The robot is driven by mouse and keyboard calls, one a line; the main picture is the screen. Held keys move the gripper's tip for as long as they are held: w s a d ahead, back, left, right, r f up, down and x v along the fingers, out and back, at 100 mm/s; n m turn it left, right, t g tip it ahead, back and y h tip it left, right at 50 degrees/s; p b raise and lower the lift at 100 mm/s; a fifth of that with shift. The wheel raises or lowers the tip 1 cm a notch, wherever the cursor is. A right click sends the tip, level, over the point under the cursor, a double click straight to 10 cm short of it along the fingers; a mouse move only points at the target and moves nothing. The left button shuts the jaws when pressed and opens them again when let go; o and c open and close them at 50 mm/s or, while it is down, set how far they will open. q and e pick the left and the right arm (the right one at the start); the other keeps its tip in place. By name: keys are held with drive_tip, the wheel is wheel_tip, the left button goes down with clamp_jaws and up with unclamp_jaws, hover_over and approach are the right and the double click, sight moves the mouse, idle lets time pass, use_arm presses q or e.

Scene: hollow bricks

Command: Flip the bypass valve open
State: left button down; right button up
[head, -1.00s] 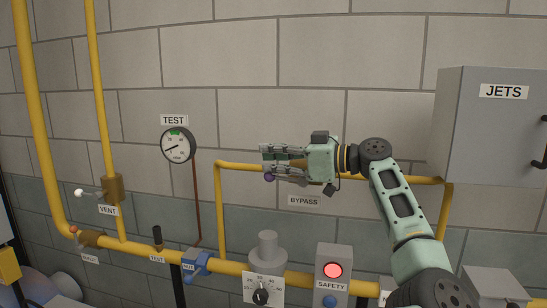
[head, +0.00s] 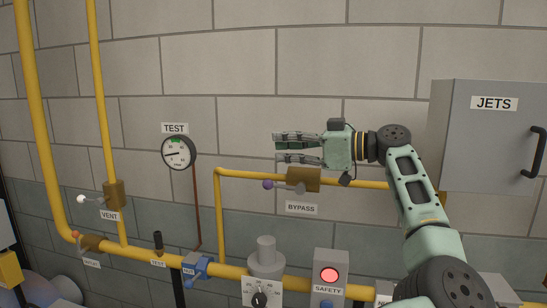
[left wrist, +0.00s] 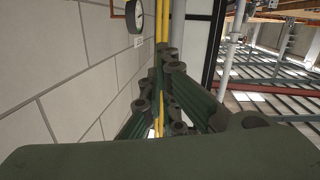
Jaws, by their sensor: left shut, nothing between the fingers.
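The bypass valve has a brass body (head: 303,180) on the horizontal yellow bypass pipe, above the BYPASS label (head: 301,208). Its grey lever points left, roughly along the pipe, and ends in a purple knob (head: 267,184). My left gripper (head: 277,149) is just above the valve in the head view, fingers pointing left, shut and empty. It shows apart from the knob, though its depth from the wall is hard to judge. In the left wrist view the dark fingers (left wrist: 168,90) fill the middle; the valve cannot be made out there. My right gripper is not in view.
A TEST gauge (head: 179,152) hangs on the wall at left, near a vent valve (head: 113,195). A grey JETS box (head: 480,145) sticks out at right. Below are a regulator (head: 265,262), a SAFETY box (head: 329,272) with a lit red lamp, and the main yellow pipe.

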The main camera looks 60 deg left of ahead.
use_arm(q)
drive_tip(key=w+d+r+b, duration=0.1)
drive_tip(key=w+d+r, duration=0.2)
drive_tip(key=d, duration=0.1)
drive_tip(key=shift+w, duration=0.4)
drive_tip(key=shift+a, duration=0.1)
